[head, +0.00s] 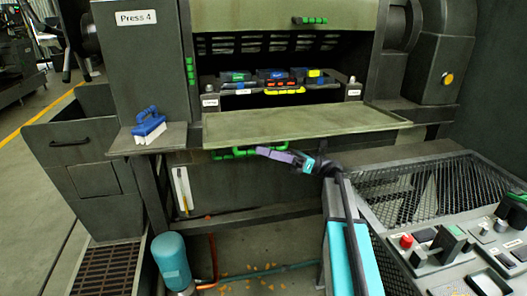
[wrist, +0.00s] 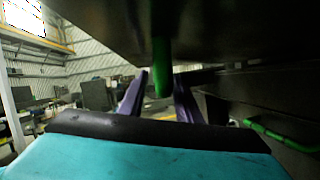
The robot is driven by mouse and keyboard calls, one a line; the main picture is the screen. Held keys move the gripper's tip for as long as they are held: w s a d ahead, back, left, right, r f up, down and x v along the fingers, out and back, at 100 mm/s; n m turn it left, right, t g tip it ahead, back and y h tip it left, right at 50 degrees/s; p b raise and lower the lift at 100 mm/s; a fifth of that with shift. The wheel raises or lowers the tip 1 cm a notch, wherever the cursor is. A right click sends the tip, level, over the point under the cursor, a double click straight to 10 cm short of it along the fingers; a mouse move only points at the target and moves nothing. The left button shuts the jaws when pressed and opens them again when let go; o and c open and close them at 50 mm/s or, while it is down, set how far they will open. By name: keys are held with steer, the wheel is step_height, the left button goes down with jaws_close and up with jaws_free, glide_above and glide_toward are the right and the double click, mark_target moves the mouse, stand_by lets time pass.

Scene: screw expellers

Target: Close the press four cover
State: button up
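The press, labelled Press 4 (head: 136,17), stands ahead. Its cover (head: 300,122) is a greenish plate folded down to a near-level position, so the opening above it is exposed. A green bar handle (head: 232,154) hangs under the cover's front edge. My gripper (head: 262,151) is at the right end of this handle, below the plate. In the wrist view, the purple fingers (wrist: 158,92) stand apart on either side of the green handle (wrist: 160,68). A gap shows beside the handle, and I cannot tell if either finger touches it. The cover's dark underside (wrist: 110,25) is above.
An upper panel with a green handle (head: 310,20) is above the opening. Coloured blocks (head: 272,78) sit inside. A blue brush (head: 149,122) rests on the left shelf. A mesh guard (head: 440,185) and control panel (head: 480,262) are at right, and a teal cylinder (head: 172,262) stands below left.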

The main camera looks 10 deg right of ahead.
steer(key=shift+a, duration=0.15)
jaws_close()
steer(key=shift+r+p, duration=0.2)
steer(key=shift+p, duration=0.1)
